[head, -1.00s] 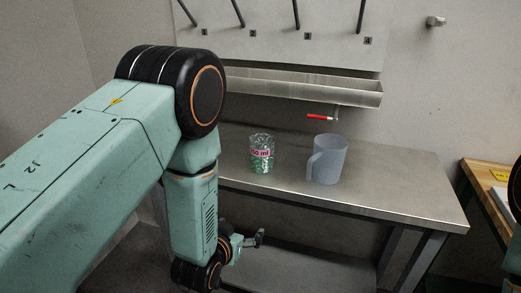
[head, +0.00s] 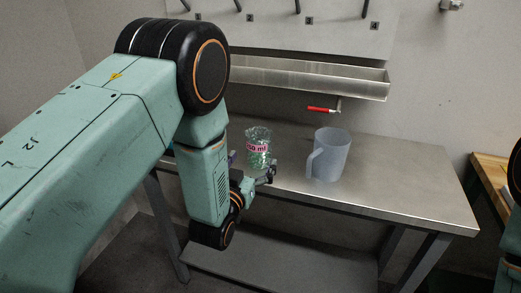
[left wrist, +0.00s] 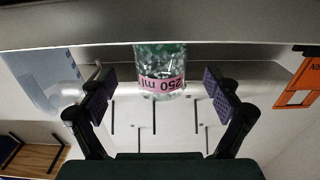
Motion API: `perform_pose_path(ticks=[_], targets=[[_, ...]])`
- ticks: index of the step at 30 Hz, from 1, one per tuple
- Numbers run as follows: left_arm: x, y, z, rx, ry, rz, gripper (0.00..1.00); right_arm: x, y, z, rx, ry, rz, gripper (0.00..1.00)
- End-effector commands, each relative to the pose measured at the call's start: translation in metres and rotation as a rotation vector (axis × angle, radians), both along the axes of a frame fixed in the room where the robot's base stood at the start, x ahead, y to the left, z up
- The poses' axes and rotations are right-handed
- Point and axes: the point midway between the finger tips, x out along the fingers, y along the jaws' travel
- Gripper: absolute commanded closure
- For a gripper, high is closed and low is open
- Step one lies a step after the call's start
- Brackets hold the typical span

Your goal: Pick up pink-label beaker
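The pink-label beaker (head: 258,147) is clear glass with green contents and a pink "250 ml" label, standing on the metal table. In the left wrist view the beaker (left wrist: 161,72) shows upside down between the two finger pads, with a gap on each side. My left gripper (head: 254,171) is at the table's front edge, close in front of the beaker; its fingers (left wrist: 160,92) are spread open and touch nothing. In the head view the gripper partly covers the beaker's lower part. My right gripper is out of view.
A translucent grey-blue pitcher (head: 331,155) stands just right of the beaker. A red-handled tap (head: 322,109) and a metal trough (head: 310,79) are behind. The metal table's (head: 410,190) right part is clear. A wooden bench (head: 490,180) is at far right.

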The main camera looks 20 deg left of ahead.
Motion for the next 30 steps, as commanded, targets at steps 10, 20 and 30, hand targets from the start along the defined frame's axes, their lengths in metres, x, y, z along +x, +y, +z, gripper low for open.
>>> perform_pose_path(ticks=[10,20,30], targets=[[0.044,-0.002,-0.006,0.001,0.001,0.001,0.10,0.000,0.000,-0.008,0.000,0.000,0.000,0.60],[0.067,-0.002,-0.005,0.001,0.006,0.000,0.10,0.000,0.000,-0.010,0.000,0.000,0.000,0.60],[0.066,-0.002,-0.005,0.001,0.006,0.000,0.28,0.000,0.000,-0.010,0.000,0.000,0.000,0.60]])
